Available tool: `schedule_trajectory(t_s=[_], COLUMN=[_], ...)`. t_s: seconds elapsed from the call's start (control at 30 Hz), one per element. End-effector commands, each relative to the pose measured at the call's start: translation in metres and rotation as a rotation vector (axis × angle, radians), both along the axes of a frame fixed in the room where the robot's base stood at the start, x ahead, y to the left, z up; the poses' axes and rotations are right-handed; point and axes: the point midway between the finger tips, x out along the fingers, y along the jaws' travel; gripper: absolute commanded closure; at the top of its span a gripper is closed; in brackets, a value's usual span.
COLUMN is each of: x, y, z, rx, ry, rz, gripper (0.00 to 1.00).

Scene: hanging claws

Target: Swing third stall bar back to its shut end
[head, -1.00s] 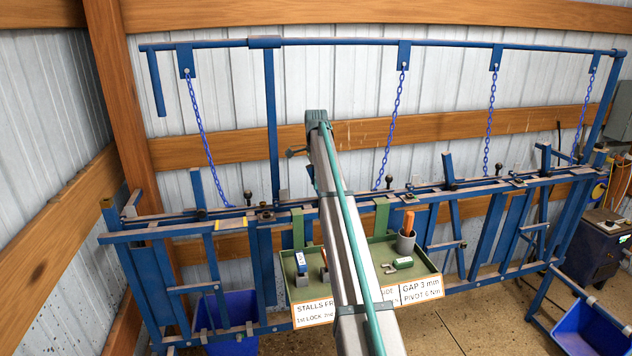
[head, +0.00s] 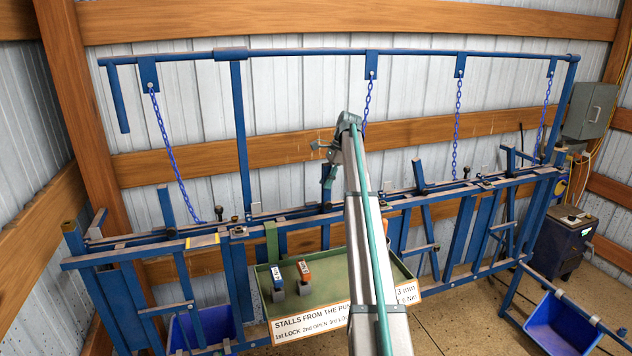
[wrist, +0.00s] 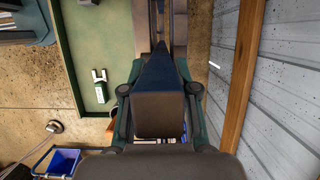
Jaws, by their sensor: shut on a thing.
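The blue stall frame (head: 330,205) runs along the wall, with several upright stall bars. My gripper (head: 328,172) is at the upper end of the second stall bar from the left (head: 326,195), which is third from the right. In the wrist view my gripper (wrist: 159,95) has its teal fingers on either side of this dark blue bar (wrist: 158,72) and is shut on it. The bar looks close to upright in the head view. My arm hides part of the frame to its right, and the dark pad hides the exact contact.
Neighbouring bars (head: 418,176) and chains (head: 458,112) stand close by. A blue bin (head: 560,325) is at lower right.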

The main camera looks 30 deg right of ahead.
Motion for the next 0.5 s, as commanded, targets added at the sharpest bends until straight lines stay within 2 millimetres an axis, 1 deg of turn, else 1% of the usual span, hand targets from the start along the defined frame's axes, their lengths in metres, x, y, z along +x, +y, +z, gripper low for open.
schedule_trajectory(t_s=[0.03, 0.23, 0.27, 0.3, 0.4, 0.5], x=[0.0000, 0.0002, 0.0003, 0.0002, 0.0002, 0.0004], y=[-0.0047, -0.0056, -0.0057, -0.0058, -0.0048, -0.0038], z=[0.0003, 0.0005, 0.0006, 0.0005, 0.0006, 0.0005], rx=[-0.003, -0.006, -0.006, -0.006, -0.005, -0.004], ry=[-0.003, -0.003, -0.003, -0.003, -0.003, -0.003], rz=[-0.002, -0.004, -0.004, -0.005, -0.004, -0.002], gripper=[1.00, 1.00, 0.68, 0.61, 0.46, 0.46])
